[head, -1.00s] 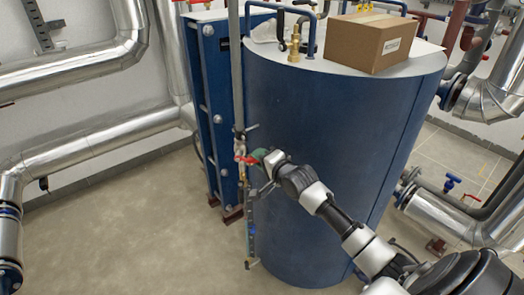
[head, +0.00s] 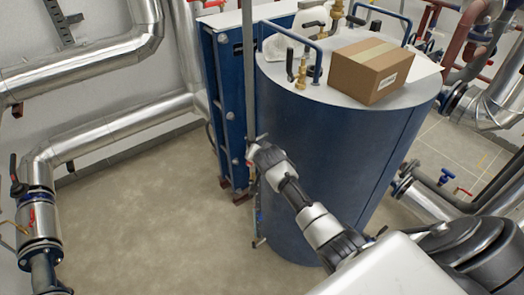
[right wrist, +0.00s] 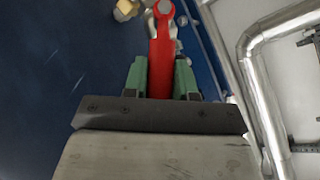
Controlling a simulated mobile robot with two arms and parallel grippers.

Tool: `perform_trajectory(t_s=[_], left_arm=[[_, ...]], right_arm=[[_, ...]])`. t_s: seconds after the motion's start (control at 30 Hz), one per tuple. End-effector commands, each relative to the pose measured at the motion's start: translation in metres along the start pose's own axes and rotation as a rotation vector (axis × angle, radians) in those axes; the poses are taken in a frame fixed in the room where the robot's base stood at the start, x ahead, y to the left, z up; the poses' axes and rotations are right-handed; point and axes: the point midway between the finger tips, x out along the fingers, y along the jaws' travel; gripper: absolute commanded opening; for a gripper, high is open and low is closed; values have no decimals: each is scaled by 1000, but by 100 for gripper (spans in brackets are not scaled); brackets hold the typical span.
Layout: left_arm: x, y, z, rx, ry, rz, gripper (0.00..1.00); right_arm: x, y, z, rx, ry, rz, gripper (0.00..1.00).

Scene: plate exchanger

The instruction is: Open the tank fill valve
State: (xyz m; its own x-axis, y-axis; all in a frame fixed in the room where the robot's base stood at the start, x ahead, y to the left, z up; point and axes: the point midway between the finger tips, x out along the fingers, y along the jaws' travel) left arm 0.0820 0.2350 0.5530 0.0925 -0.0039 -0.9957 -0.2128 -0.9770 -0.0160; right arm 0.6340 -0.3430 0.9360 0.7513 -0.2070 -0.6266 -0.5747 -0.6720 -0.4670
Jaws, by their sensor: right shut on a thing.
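The red valve lever (right wrist: 163,45) runs up the middle of the right wrist view, in front of the blue tank (right wrist: 60,60). My right gripper (right wrist: 160,78) is shut on this lever, with a green finger on each side of it. The lever's far end meets a metal fitting at the top of that view. In the head view, the blue tank (head: 325,150) stands upright, with a thin vertical pipe (head: 247,85) along its left side. My right wrist hides the lever and most of the valve there. My left gripper is not in view.
A cardboard box (head: 372,70) and brass fittings (head: 302,72) sit on the tank top. A blue plate exchanger (head: 228,100) stands behind the tank's left side. Silver pipes (head: 120,130) line the left wall. The floor (head: 150,215) at left is clear.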

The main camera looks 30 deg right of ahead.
Motion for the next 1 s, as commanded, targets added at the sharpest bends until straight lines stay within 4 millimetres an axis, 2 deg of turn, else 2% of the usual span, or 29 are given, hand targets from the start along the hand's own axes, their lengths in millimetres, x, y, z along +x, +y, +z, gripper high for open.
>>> perform_trajectory(t_s=[0.2, 0.73, 0.77, 0.9, 1.0], left_arm=[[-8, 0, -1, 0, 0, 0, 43], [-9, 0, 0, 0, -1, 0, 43], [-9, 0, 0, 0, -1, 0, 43], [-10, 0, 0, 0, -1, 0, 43], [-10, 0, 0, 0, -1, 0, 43]], right_arm=[[0, -5, 0, -54, 0, 52, 0], [1, -6, 1, -69, 1, 68, 0], [1, -6, 1, -69, 1, 68, 28], [1, -6, 1, -68, 1, 67, 49], [1, -6, 0, -67, 1, 67, 52]])
